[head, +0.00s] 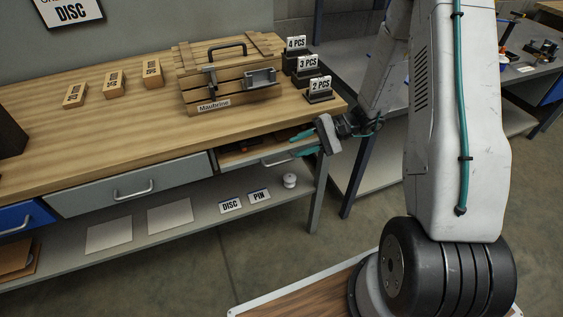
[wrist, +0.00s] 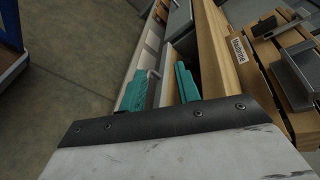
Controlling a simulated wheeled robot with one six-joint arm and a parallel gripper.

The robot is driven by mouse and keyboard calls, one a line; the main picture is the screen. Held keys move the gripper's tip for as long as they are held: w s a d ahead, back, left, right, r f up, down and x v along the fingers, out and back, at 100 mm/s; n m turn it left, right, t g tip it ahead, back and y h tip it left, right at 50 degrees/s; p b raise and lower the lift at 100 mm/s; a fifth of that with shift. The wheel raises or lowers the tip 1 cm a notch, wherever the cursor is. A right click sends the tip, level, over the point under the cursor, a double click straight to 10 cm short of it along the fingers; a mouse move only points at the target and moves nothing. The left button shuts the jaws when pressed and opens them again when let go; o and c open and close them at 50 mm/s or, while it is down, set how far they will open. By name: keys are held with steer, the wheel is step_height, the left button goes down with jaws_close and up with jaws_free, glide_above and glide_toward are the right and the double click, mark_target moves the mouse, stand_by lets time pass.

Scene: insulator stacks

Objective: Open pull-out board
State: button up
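The pull-out board (head: 240,156) shows as a wooden surface in the slot under the right end of the bench top. Its grey front has a metal handle (head: 277,160). My gripper (head: 305,145) is at the right part of this front, with its teal fingers pointing left toward it. In the wrist view, the fingers (wrist: 160,88) are apart, with a pale front edge and part of the handle (wrist: 153,74) seen between and beyond them. I cannot tell whether a finger touches the handle.
A wooden crate (head: 225,75) stands on the bench top (head: 130,120), with number signs (head: 320,84) beside it. A closed grey drawer (head: 130,185) is to the left. The lower shelf (head: 190,225) holds DISC and PIN labels and a white insulator (head: 290,180). Bench legs stand near my arm.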

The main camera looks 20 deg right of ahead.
mark_target(286, 161)
step_height(286, 161, down, 7)
steer(key=w+d+m+t, duration=0.1)
steer(key=d+m+t, duration=0.1)
steer(key=t, duration=0.1)
steer(key=shift+m, duration=0.3)
steer(key=x, duration=0.7)
steer(key=shift+w+a+f, duration=0.15)
steer(key=shift+w+a, duration=0.05)
steer(key=shift+a, duration=0.05)
steer(key=shift+c, duration=0.3)
jaws_close()
